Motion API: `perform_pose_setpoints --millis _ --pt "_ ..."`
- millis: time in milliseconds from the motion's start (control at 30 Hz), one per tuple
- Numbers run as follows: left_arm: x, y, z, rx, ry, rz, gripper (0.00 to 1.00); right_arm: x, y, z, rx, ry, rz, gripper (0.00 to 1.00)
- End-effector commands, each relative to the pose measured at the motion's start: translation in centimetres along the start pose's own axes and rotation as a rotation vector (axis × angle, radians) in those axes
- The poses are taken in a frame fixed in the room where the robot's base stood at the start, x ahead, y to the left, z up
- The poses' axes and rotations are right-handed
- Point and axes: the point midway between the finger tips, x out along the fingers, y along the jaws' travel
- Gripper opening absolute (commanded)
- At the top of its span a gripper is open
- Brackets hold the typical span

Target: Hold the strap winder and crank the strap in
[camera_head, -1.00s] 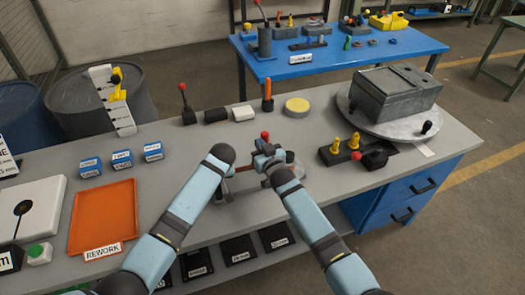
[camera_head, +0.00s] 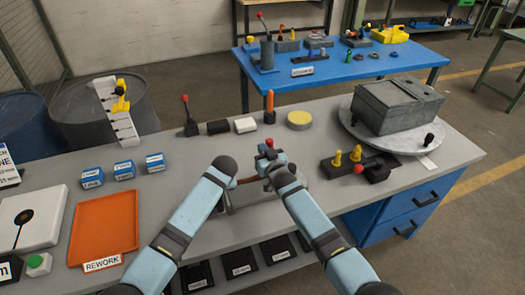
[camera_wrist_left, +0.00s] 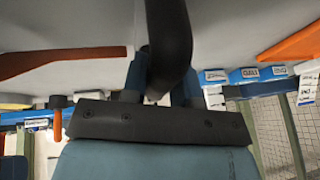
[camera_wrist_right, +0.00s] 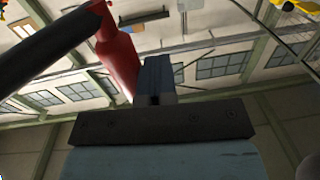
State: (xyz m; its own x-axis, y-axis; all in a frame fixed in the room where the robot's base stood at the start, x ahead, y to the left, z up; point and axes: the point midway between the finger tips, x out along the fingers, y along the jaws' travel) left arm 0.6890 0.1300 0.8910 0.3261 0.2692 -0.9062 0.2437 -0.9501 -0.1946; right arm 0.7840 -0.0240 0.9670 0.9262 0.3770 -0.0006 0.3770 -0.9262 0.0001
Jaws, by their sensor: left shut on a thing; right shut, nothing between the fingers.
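The strap winder (camera_head: 230,205) is on the front middle of the grey bench, mostly hidden by my arms. A brown-red strip, perhaps its strap (camera_head: 246,181), shows between my wrists and again in the left wrist view (camera_wrist_left: 60,62). My left gripper (camera_wrist_left: 165,85) is shut on a thick dark bar (camera_wrist_left: 169,35); the head view hides its fingers. My right gripper (camera_head: 268,160) is shut and empty. In the right wrist view its fingers (camera_wrist_right: 155,75) are beside a red crank grip (camera_wrist_right: 117,60) on a dark arm (camera_wrist_right: 45,50); I cannot tell whether they touch.
A black block with yellow pegs (camera_head: 350,163) stands just right of my right gripper. A grey box (camera_head: 395,105) sits on a round plate behind it. An orange tray (camera_head: 105,230) lies left. Bare bench lies between the tray and my left arm.

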Motion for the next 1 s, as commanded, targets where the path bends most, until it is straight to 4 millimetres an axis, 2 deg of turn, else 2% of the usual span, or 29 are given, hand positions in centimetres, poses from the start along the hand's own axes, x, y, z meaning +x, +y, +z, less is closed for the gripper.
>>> perform_pose_setpoints --millis 233,367,467,800,1000 --pt "0.0 0.0 0.0 0.000 0.000 0.000 0.00 -0.1 0.1 0.0 0.000 0.001 0.001 0.00" --pt "0.0 0.0 0.0 0.000 0.000 0.000 0.00 -0.9 0.2 0.1 -0.001 -0.001 0.002 0.00" --pt "0.0 0.0 0.0 0.000 0.000 0.000 0.00 -2.2 0.1 0.1 0.000 0.000 0.001 0.00" --pt "0.0 0.0 0.0 0.000 -0.001 0.000 0.00 -9.3 0.0 0.1 -0.001 -0.001 0.000 0.00" --pt "0.0 0.0 0.0 0.000 -0.001 0.000 0.00 -11.6 0.0 0.0 0.000 0.000 0.000 0.00"
